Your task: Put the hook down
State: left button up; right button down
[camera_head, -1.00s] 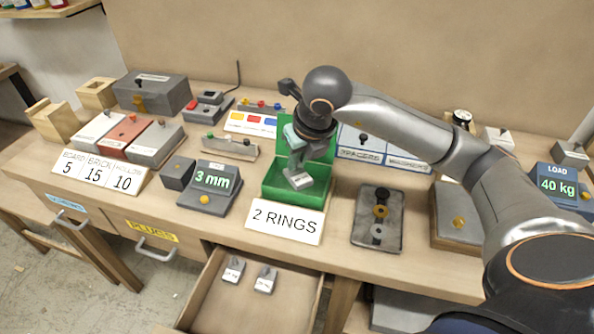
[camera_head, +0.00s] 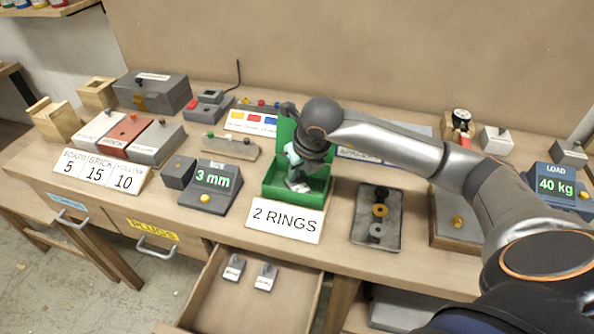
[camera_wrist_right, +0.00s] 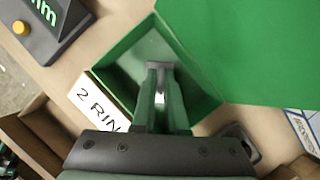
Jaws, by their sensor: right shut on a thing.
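The hook (camera_head: 298,185) is a small grey piece with a pale label. My right gripper (camera_head: 295,168) is shut on it and holds it low inside the open green box (camera_head: 318,197). I cannot tell whether the hook touches the box floor. In the right wrist view, my right gripper (camera_wrist_right: 160,98) points down into the green box (camera_wrist_right: 125,58), and a grey part of the hook (camera_wrist_right: 160,72) shows between the fingers. The gripper hides much of the hook. My left gripper is not in view.
The box's raised green lid (camera_head: 286,128) stands close behind the gripper. A "2 RINGS" card (camera_head: 285,219) stands in front. A grey tray (camera_head: 366,236) with rings lies to the right, a 3 mm readout (camera_head: 212,180) to the left. An open drawer (camera_head: 215,300) below holds two hooks.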

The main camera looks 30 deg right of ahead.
jog(key=c, duration=0.9)
grip_release()
jog(key=shift+c, duration=0.2)
jog(key=shift+r+p, duration=0.25)
jog(key=shift+p, duration=0.15)
jog(key=v, duration=1.1)
jog(key=shift+s+r, duration=0.15)
jog(key=shift+r, duration=0.2)
